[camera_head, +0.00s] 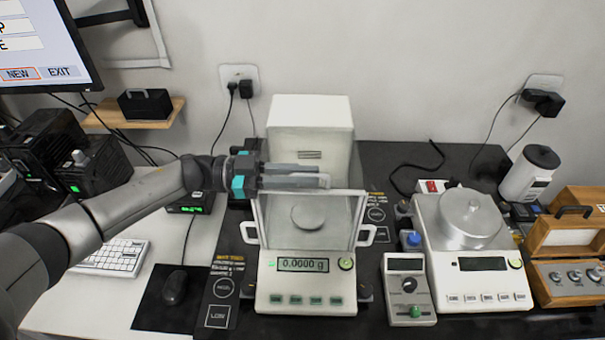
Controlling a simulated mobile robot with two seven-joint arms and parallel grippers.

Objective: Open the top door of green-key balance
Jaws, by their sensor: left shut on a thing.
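The green-key balance (305,291) stands in the middle of the dark table, with a row of green keys and a display reading 0.0000 g. Its glass weighing chamber (345,205) has a white frame, a handle on each side and a round pan (308,217) inside. A tall white housing (310,112) rises behind it. My left gripper (328,180) reaches in from the left over the top of the chamber. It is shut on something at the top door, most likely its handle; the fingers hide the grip. My right gripper is not in view.
Right of the balance are a small grey control box (407,290), a second balance (480,275) with a silver pan cover, and a wooden weight case (570,240). A keyboard (110,257) and mouse (175,288) lie at left. A monitor (40,45) hangs upper left.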

